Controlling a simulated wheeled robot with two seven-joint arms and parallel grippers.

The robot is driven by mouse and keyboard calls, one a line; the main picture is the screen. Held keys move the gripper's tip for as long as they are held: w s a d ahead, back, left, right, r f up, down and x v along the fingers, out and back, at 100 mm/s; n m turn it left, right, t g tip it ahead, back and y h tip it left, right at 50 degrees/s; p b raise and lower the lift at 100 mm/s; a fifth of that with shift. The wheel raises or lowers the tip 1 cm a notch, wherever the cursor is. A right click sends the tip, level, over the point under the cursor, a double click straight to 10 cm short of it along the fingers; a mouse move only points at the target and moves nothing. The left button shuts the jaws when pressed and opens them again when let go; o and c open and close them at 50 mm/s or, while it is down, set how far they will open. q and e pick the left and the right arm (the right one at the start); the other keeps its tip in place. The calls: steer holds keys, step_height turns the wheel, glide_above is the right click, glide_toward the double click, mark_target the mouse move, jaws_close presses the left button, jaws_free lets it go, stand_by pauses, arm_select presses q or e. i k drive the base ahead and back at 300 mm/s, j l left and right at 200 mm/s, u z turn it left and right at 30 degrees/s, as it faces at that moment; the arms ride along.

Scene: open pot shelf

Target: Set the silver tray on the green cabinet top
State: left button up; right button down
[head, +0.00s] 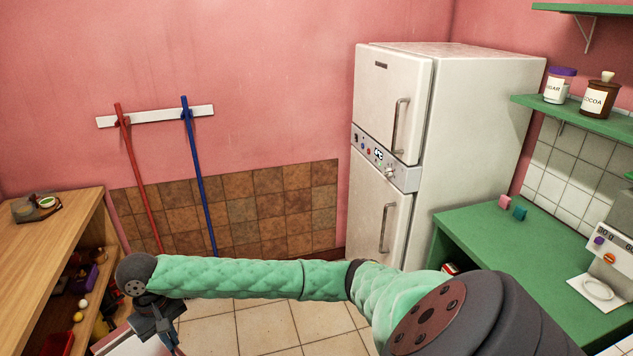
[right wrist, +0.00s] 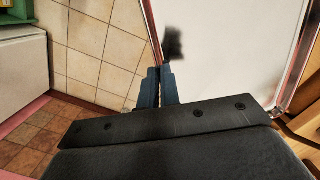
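The silver tray (right wrist: 240,60) fills the upper right of the right wrist view as a pale flat panel with a thin shiny rim. A pale corner of it (head: 115,345) shows at the lower left of the head view. My right gripper (right wrist: 160,85) has its fingers close together on either side of the tray's rim. It also shows in the head view (head: 165,335), beside the wooden shelf unit. The green cabinet top (head: 470,222) is at the right, far from the right gripper. My left gripper is out of view.
The wooden shelf unit (head: 50,240) at left holds several small items.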

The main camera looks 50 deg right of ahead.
mark_target(509, 251)
steer(key=z, duration=1.8)
steer(key=i+z, duration=0.1)
steer(key=z, duration=0.3)
steer(key=i+z, duration=0.1)
steer(key=z, duration=0.7)
steer(key=i+j, duration=0.55)
steer(key=i, duration=0.15)
steer(key=i+j+z, duration=0.1)
steer(key=i+j, duration=0.4)
steer(key=i, duration=0.15)
